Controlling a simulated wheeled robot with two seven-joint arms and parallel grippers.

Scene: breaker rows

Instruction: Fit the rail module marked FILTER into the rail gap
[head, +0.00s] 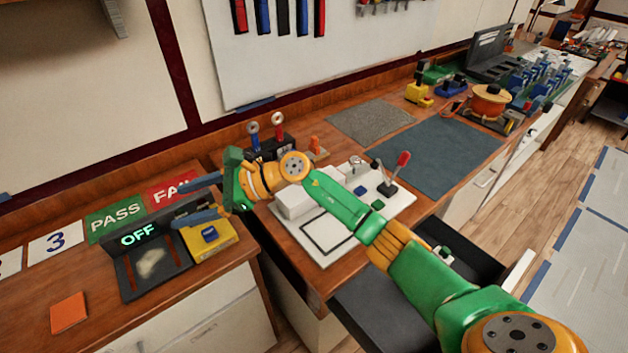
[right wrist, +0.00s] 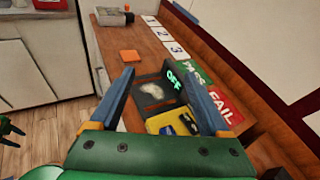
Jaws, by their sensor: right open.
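My right gripper (head: 183,202) reaches left across the bench, its two blue-grey fingers spread with nothing between them. It also shows open in the right wrist view (right wrist: 157,78). It is above the area of a dark device with a lit OFF sign (head: 139,233) and a yellow block with a blue button (head: 209,236). I cannot make out a module marked FILTER or a rail gap in either view. A green and dark part at the left edge of the right wrist view may be my left gripper (right wrist: 8,128); its fingers are not clear.
Green PASS (head: 116,216) and red FAIL (head: 168,191) cards lie behind the device. An orange square (head: 68,313) lies to its left. A white board (head: 319,240) with blocks and a red-topped lever (head: 395,172) is partly behind my right arm. A dark blue mat (head: 440,155) is clear.

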